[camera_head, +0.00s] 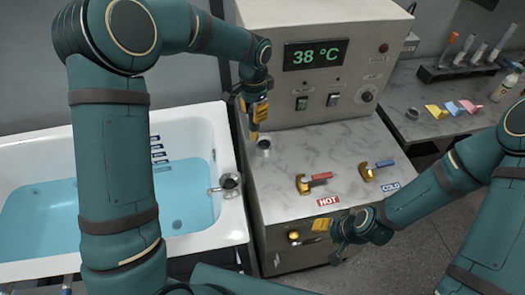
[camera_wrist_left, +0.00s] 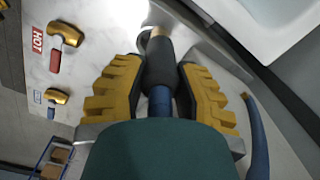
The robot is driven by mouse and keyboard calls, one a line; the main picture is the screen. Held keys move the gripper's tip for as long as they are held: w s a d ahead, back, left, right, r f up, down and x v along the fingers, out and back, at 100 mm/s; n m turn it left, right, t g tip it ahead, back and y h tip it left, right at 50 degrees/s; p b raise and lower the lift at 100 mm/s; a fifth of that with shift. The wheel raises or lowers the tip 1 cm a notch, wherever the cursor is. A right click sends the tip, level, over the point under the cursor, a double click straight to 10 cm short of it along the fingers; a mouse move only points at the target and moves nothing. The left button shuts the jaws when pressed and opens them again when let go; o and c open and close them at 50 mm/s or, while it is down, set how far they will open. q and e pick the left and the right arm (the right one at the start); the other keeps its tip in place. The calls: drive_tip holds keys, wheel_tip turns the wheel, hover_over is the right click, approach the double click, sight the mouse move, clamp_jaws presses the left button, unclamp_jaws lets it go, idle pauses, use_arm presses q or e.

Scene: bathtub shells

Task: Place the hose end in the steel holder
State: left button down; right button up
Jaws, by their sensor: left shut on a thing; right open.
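My left gripper (camera_head: 257,110) is shut on the hose end and holds it pointing down above the marble counter. In the left wrist view the hose end (camera_wrist_left: 160,68) has a dark grip, a brass-coloured tip and a blue section, between the yellow fingers. The steel holder (camera_head: 263,146) is a small metal cup on the counter near the tub. The tip appears just above or at the holder's rim; I cannot tell whether it is inside. My right gripper (camera_head: 325,227) is open, in front of the counter's front edge.
Brass taps with a red handle (camera_head: 318,178) and a blue handle (camera_head: 383,164) stand on the counter. A control box (camera_head: 322,70) reading 38 °C stands behind. The water-filled bathtub (camera_head: 222,135) is at left. A rack (camera_head: 457,70) stands at the back right.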

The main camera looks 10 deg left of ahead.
use_arm(q)
wheel_tip(320, 180, down, 7)
drive_tip(key=w+d, duration=0.1)
drive_tip(key=d, duration=0.1)
drive_tip(key=shift+w+d, duration=0.3)
idle(0.3)
drive_tip(key=shift+f, duration=0.25)
drive_tip(key=c, duration=0.8)
unclamp_jaws()
drive_tip(key=shift+o, duration=0.2)
